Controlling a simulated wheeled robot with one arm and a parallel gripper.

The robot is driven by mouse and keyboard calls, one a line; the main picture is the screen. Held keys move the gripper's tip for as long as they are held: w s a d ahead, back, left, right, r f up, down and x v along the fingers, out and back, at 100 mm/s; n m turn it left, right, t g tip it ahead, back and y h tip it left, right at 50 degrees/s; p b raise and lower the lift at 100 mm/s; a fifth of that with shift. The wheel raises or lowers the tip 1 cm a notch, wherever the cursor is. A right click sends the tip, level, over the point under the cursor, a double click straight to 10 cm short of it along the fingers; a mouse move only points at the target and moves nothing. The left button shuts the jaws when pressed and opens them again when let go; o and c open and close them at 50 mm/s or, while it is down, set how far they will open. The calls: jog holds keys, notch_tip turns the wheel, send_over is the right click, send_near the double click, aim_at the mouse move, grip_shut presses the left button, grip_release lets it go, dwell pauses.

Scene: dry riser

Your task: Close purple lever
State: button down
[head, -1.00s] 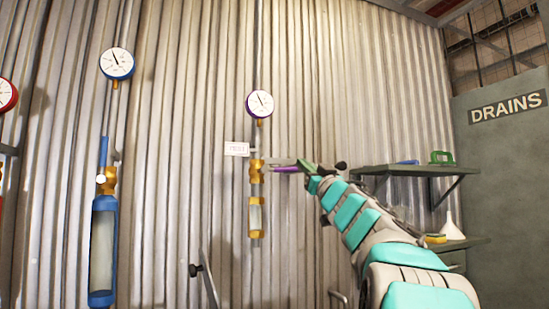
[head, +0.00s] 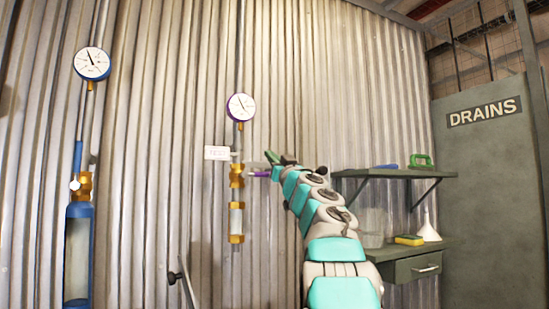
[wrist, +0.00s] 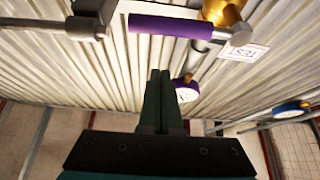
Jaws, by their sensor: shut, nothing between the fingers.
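The purple lever (head: 260,174) sticks out roughly level to the right from a brass valve (head: 236,176) on the pipe under the purple-rimmed gauge (head: 241,107). My gripper (head: 271,157) is shut and empty, with its green fingers just above the lever in the head view; my arm hides what lies to the right. In the wrist view the purple grip (wrist: 178,25) lies across the picture just beyond the tips of my shut fingers (wrist: 160,72). I cannot tell whether they touch. The brass valve (wrist: 222,11) shows at the grip's right.
A white TEST sign (head: 217,153) is left of the valve. A blue-rimmed gauge (head: 92,63) and blue upright handle (head: 78,158) stand further left.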

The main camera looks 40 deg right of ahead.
aim_at(266, 174)
jog(key=shift+w+d+f+b, duration=0.15)
jog(key=shift+f+b, duration=0.45)
jog(key=shift+f, duration=0.4)
jog(key=shift+w+f+b, duration=0.15)
jog(key=shift+f+b, duration=0.4)
jog(key=shift+f, duration=0.4)
jog(key=shift+w+f+m+h, duration=0.1)
jog(key=shift+f+m+h, duration=0.5)
jog(key=shift+f+m, duration=0.15)
